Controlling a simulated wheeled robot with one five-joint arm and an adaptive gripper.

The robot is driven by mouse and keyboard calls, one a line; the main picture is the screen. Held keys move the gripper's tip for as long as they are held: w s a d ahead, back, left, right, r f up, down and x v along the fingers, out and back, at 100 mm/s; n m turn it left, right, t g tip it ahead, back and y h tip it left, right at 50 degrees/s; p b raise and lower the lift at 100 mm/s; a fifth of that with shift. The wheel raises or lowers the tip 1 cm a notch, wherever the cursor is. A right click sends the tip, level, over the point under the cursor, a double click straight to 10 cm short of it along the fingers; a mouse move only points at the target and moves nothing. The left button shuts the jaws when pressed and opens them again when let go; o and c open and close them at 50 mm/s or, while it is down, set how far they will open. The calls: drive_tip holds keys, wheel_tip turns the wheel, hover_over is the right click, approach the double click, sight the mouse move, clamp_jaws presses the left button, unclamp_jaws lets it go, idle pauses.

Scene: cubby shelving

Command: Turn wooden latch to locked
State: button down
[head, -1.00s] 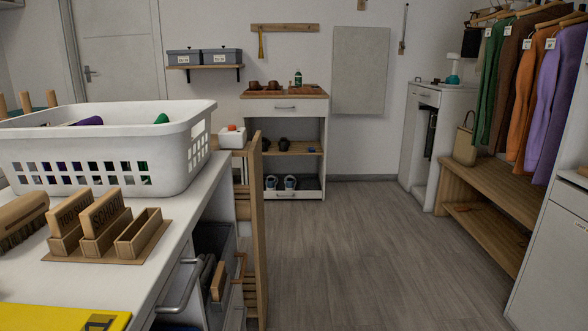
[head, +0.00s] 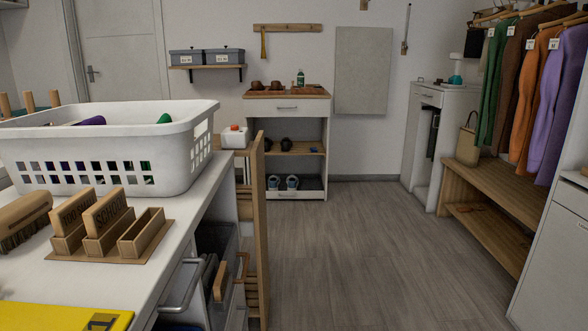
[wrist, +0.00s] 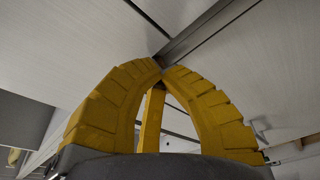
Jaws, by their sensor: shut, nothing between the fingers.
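My gripper (wrist: 162,70) shows in the wrist view as two yellow ribbed fingers whose tips meet, with nothing between them. The tips are close to a dark grey strip (wrist: 200,35) between pale panels; I cannot tell whether they touch. My gripper is not in the head view. I cannot make out the wooden latch for certain.
A white basket (head: 110,150) and a wooden holder (head: 108,240) stand on the white counter at left. A wooden panel (head: 259,220) stands at its end. The floor (head: 360,250) is clear toward the back shelf unit (head: 312,155). A wooden bench (head: 490,190) is at right.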

drive_tip(key=shift+s+r, duration=0.35)
drive_tip(key=shift+r, duration=0.55)
idle(0.6)
drive_tip(key=shift+s+f, duration=0.15)
drive_tip(key=shift+s, duration=0.2)
drive_tip(key=shift+f, duration=0.25)
drive_tip(key=shift+r, duration=0.1)
